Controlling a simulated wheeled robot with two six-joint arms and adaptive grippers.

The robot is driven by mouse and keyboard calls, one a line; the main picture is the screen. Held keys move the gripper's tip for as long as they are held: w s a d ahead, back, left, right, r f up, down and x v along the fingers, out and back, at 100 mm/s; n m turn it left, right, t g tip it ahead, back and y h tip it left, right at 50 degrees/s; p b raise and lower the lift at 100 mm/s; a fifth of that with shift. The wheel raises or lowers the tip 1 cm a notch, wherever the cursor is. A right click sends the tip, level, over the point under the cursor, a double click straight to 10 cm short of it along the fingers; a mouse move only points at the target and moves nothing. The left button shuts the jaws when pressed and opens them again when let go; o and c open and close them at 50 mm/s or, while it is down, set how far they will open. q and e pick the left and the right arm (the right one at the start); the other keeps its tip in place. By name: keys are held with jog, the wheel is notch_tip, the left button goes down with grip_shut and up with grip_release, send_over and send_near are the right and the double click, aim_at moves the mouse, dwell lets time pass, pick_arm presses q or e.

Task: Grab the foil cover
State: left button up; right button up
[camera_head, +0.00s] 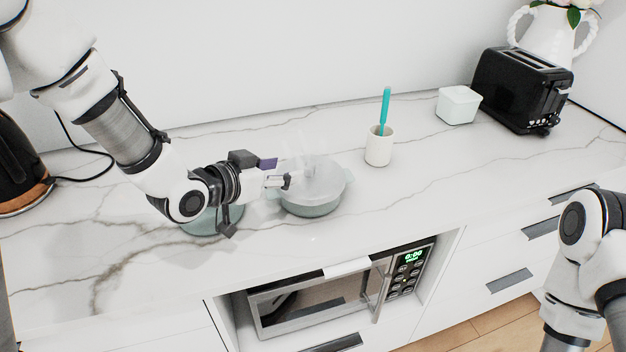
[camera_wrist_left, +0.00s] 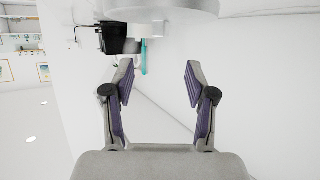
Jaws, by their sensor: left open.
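A pale, greyish-white cover (camera_head: 314,180) lies over a round green dish (camera_head: 312,208) with small side handles, on the counter. It is the likely foil cover, though its material is hard to tell; faint white wisps rise above it. My left gripper (camera_head: 280,178) is at the left edge of the dish, around the height of its rim. In the left wrist view the gripper (camera_wrist_left: 159,78) is open, with nothing between its purple pads. A pale rounded edge (camera_wrist_left: 165,12), probably the dish or cover, lies beyond the fingers. My right gripper is out of view.
A second green round item (camera_head: 205,224) is partly hidden under my left arm. A white cup (camera_head: 379,148) with a teal utensil (camera_head: 385,108), a white box (camera_head: 459,104) and a black toaster (camera_head: 520,90) stand to the right. The front counter is clear.

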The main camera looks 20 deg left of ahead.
aim_at(309, 167)
pick_arm(q)
jog(key=p+x, duration=0.1)
jog(key=x, duration=0.7)
jog(key=shift+f+p, duration=0.25)
jog(key=shift+p, duration=0.1)
jog(key=shift+w+f, duration=0.2)
jog(key=shift+w, duration=0.05)
jog(key=shift+s+r, duration=0.1)
jog(key=shift+s, duration=0.1)
jog(key=c, duration=1)
jog(key=shift+o, duration=0.2)
jog(key=shift+w, duration=0.1)
